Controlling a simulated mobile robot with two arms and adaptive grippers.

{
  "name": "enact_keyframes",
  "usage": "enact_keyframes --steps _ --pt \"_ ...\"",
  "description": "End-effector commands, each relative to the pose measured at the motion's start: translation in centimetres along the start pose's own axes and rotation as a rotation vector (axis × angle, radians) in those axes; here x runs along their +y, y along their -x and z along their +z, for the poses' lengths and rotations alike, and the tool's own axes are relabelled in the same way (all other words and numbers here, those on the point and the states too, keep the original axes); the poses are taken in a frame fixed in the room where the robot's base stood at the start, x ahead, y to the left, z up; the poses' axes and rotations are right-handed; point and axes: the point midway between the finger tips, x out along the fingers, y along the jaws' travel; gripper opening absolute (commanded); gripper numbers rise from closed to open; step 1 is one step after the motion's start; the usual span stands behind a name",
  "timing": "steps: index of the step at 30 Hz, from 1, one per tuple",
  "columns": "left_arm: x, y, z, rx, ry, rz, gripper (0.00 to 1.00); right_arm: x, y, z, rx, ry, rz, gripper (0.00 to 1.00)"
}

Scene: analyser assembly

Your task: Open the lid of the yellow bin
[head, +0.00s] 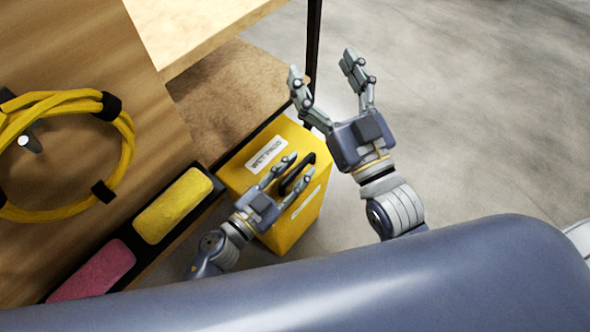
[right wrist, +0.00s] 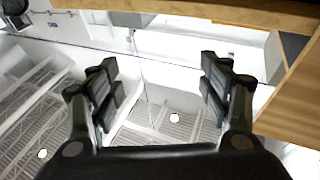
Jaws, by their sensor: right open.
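The yellow bin (head: 238,172) stands on the floor beside the wooden bench, with a white label on its top. Its lid looks closed. A black handle (head: 309,157) arches over the top. My left gripper (head: 302,167) is over the bin's top, its two fingers apart with the handle between or just under them; I cannot tell whether they touch it. My right gripper (head: 322,62) is open and empty, up and to the right of the bin. It also shows open in the right wrist view (right wrist: 160,82), with nothing between the fingers.
A wooden board at left carries a coiled yellow hose (head: 122,160). A yellow sponge (head: 172,205) and a pink one (head: 92,272) lie in a black tray by the bin. A dark post (head: 313,40) rises behind the bin. The grey floor (head: 480,120) at right is clear.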

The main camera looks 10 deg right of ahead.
Motion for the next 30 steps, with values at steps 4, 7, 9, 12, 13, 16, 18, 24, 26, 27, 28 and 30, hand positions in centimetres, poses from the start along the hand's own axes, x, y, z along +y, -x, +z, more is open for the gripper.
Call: enact_keyframes --steps 4,7,9,12,13,16,18,24,26,27,28,30 --pt "0.0 0.0 0.0 0.000 0.000 0.000 0.26 0.0 0.0 0.0 0.000 0.000 0.000 0.71" --pt "0.0 0.0 0.0 0.000 0.000 0.000 0.04 0.0 0.0 0.0 0.000 0.000 0.000 0.71" --pt "0.0 0.0 0.0 0.000 0.000 0.000 0.00 0.0 0.0 0.0 -0.001 0.000 0.000 0.71" --pt "0.0 0.0 0.0 0.000 0.000 0.000 0.00 0.0 0.0 0.0 -0.001 0.000 0.001 0.71" --pt "0.0 0.0 0.0 0.001 0.000 0.000 0.00 0.0 0.0 0.0 -0.001 0.000 0.001 0.71" --pt "0.0 0.0 -0.1 0.001 0.003 0.000 0.00 0.0 -0.1 0.0 -0.009 0.000 0.001 0.71" --pt "-0.1 0.0 -0.3 0.001 0.009 0.000 0.00 0.1 0.1 1.0 -0.061 0.001 0.003 0.71" --pt "-0.3 0.0 -0.8 0.001 0.035 0.001 0.00 0.6 0.9 4.5 -0.254 0.006 0.013 0.71" --pt "-0.4 0.0 -0.9 0.001 0.043 0.002 0.00 0.8 1.4 5.7 -0.314 0.007 0.017 0.71" --pt "-0.4 0.0 -1.0 0.001 0.048 0.002 0.00 0.9 1.7 6.4 -0.354 0.008 0.019 0.71" --pt "-0.5 0.0 -1.0 0.001 0.052 0.002 0.00 1.0 2.0 6.9 -0.385 0.009 0.021 0.71" --pt "-0.6 0.0 -1.2 0.002 0.062 0.002 0.00 1.2 2.7 8.1 -0.455 0.010 0.026 0.71"
